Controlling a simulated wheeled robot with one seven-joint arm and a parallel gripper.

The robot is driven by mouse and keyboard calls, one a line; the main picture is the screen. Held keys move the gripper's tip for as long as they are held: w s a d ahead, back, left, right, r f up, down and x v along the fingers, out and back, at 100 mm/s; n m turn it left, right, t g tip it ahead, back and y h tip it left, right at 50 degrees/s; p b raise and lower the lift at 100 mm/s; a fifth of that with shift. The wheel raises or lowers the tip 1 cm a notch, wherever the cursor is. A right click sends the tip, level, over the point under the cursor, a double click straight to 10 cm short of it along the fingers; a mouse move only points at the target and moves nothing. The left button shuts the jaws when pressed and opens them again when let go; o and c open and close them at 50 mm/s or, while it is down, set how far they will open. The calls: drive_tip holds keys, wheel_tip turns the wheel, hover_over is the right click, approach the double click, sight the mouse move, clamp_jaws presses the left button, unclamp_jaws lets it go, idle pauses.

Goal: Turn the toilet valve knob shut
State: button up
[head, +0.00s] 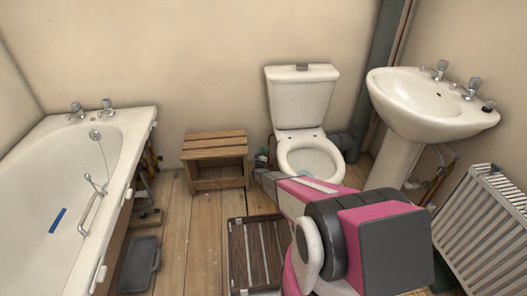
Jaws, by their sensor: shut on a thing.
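The toilet (303,105) stands at the back wall, with its seat lid up or absent and the bowl open. A small teal-grey fitting (262,155) shows low at the toilet's left side, where the valve knob appears to be; it is too small to make out clearly. My pink and grey arm reaches in from the lower right. My gripper (260,173) is at its far tip, low in front of the toilet's left side, right at the fitting. The gripper is shut on the valve knob, though the fingers and the contact are tiny and partly hidden.
A wooden step stool (215,158) stands just left of the valve area. A slatted wooden mat (238,255) lies on the floor. The bathtub (60,190) fills the left, the sink (420,105) and radiator (490,225) the right.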

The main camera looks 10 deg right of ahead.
drive_tip(key=shift+f+m+g+h, duration=0.1)
drive_tip(key=shift+m+g+h, duration=0.5)
drive_tip(key=shift+m+h, duration=2.5)
drive_tip(key=shift+m, duration=0.4)
drive_tip(key=o, duration=0.9)
drive_tip(key=shift+n, duration=0.3)
